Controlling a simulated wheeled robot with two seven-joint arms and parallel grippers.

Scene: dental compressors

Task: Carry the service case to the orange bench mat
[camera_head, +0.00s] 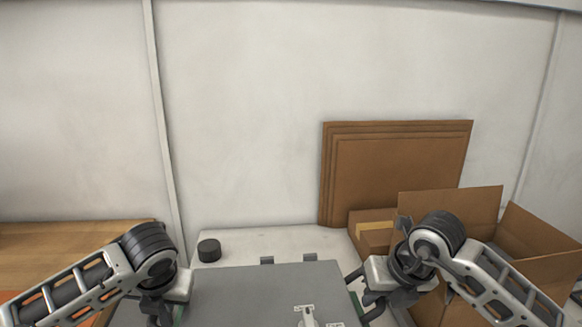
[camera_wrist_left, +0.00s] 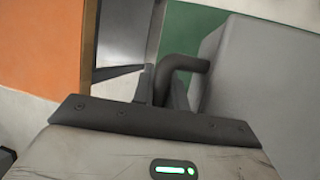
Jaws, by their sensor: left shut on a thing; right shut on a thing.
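The service case (camera_head: 255,291) is a grey box at the bottom middle of the head view, between my two grippers; its near part is cut off. My left gripper (camera_head: 166,312) is at its left side. In the left wrist view this gripper (camera_wrist_left: 166,88) is shut on the dark side handle (camera_wrist_left: 188,63) of the case (camera_wrist_left: 262,80). My right gripper (camera_head: 362,300) is at the case's right side, shut on it; the right handle is hard to make out. The orange bench mat (camera_wrist_left: 38,45) shows left of the case in the left wrist view.
A green surface (camera_wrist_left: 190,35) shows beside the case. A black round object (camera_head: 209,250) stands behind it on the pale bench (camera_head: 270,239). An open cardboard box (camera_head: 455,205) and leaning cardboard sheets (camera_head: 400,175) are at right. A wooden surface (camera_head: 60,238) lies at left.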

